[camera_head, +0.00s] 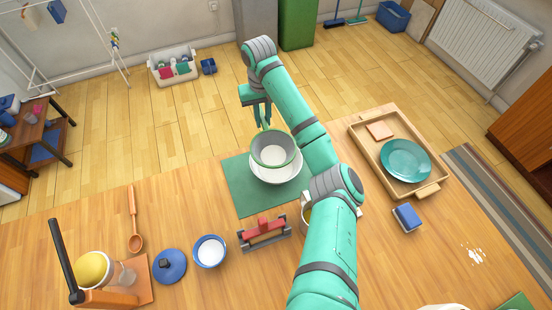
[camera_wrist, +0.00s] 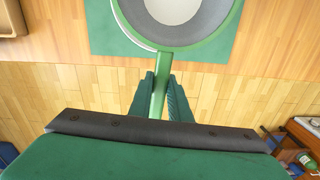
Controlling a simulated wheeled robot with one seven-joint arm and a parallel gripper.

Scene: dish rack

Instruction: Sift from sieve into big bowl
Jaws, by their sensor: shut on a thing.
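The sieve (camera_head: 254,158) has a green rim, a grey inside and a pale white patch in its middle. It also shows at the top of the wrist view (camera_wrist: 215,36). My gripper (camera_head: 264,121) is shut on the sieve's green handle (camera_wrist: 160,92), with a finger on each side of it in the wrist view (camera_wrist: 160,85). The sieve is above the big white bowl (camera_head: 285,177), which stands on a green mat (camera_head: 240,190). The sieve hides most of the bowl's inside. I cannot tell whether the white patch is powder.
A wooden tray (camera_head: 371,158) with a teal plate (camera_head: 405,160) stands at the right, near a blue sponge (camera_head: 407,217). A red and grey object (camera_head: 264,231), a blue-rimmed bowl (camera_head: 197,250), a blue lid (camera_head: 169,266) and a wooden spoon (camera_head: 134,240) lie nearer. My arm partly hides another container.

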